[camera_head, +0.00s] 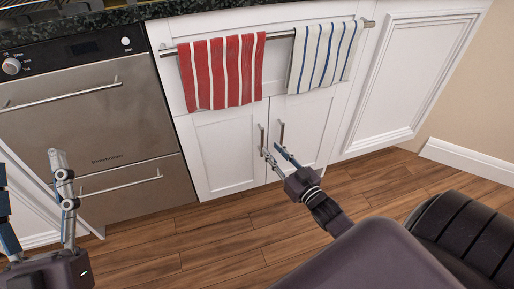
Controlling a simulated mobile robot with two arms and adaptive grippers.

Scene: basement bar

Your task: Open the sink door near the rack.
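Two closed white cabinet doors meet under a towel bar: the left door (224,154) and the right door (309,118). Each has a short upright metal handle by the middle seam, the left handle (262,137) and the right handle (282,132). My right gripper (271,150) is open, with its fingertips just at the lower ends of the two handles. I cannot tell whether it touches either one. My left gripper (28,172) is open and empty at the lower left, in front of the steel appliance and away from these doors.
A metal towel bar (279,35) carries a red striped towel (222,72) and a blue striped towel (324,55). A steel appliance (90,105) stands left. A black padded seat (465,225) is at lower right. Wooden floor (215,235) before the doors is free.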

